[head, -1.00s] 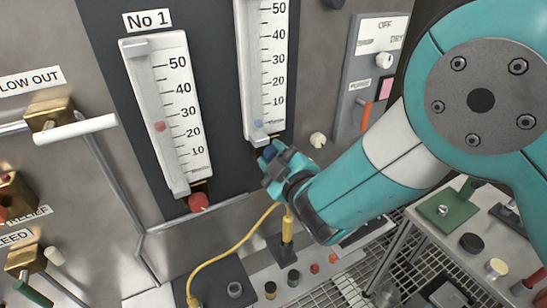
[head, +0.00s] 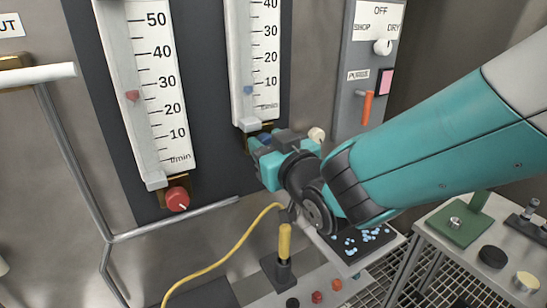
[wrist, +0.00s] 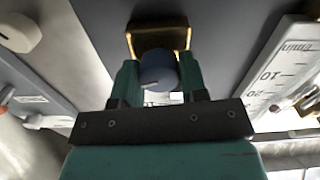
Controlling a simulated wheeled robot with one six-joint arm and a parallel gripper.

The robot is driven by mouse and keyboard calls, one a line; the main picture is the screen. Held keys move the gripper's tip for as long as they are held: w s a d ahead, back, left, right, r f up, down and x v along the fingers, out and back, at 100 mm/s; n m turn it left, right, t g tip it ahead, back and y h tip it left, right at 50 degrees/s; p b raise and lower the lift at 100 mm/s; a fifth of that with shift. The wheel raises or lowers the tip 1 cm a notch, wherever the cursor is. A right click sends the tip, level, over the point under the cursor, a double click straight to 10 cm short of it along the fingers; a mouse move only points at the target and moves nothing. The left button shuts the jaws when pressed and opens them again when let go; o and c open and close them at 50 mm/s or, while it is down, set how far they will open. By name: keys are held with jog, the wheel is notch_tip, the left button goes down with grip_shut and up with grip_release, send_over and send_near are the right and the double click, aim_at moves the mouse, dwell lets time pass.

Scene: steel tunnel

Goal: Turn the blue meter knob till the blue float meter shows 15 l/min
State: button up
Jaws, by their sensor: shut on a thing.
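The blue meter knob (wrist: 158,66) sits between the two jaws of my gripper (wrist: 159,78) in the wrist view, in front of a brass block. My gripper is shut on it. In the head view my gripper (head: 264,152) is at the foot of the blue float meter (head: 240,60), and the knob shows only as a small blue patch (head: 264,137). The blue float (head: 248,90) stands a little below the 10 mark, roughly 8 l/min.
Meter No 1 (head: 160,90) with a red float and red knob (head: 177,199) stands to the left. A switch panel (head: 372,75) with an orange lever is to the right. A yellow cable (head: 225,258) hangs below my gripper.

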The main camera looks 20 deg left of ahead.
jog(key=shift+m, duration=0.3)
jog(key=o, duration=0.9)
jog(key=shift+b+v, duration=3.4)
jog(key=shift+v, duration=5.35)
jog(key=shift+w, duration=0.1)
